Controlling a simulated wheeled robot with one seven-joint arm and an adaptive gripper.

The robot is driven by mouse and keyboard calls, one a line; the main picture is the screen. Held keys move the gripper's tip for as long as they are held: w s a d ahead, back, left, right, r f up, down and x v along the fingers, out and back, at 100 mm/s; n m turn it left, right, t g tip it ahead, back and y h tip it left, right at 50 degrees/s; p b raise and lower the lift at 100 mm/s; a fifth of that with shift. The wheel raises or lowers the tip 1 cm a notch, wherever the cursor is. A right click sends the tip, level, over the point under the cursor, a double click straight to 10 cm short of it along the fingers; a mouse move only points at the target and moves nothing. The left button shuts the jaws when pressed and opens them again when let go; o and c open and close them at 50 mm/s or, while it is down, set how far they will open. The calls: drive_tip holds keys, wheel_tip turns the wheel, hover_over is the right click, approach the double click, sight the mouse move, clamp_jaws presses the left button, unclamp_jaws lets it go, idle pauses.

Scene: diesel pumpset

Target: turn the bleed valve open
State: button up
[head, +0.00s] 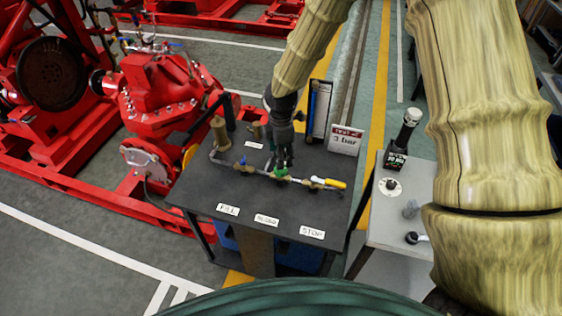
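A dark bench (190,190) carries a thin pipe with several small brass valves. The middle valve has a green handle (281,172) and stands behind the label that seems to read BLEED (266,219). My gripper (284,163) points down right over this green handle, its fingertips at or just above it. Whether they touch or grip the handle cannot be told. The fingers hide part of the handle, so its angle is unclear. A valve with a small blue part (243,165) is to the left, and a yellow lever (335,184) is to the right.
Labels FILL (228,209) and STOP (312,232) lie along the bench front. A "3 bar" sign (346,140) and a framed gauge (319,108) stand at the back right. A brass cylinder (220,133) is back left. A grey control stand (392,220) is right; red pump machinery (160,95) is left.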

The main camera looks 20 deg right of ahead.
drive_tip(key=shift+r, duration=2.65)
drive_tip(key=shift+s+f, duration=0.1)
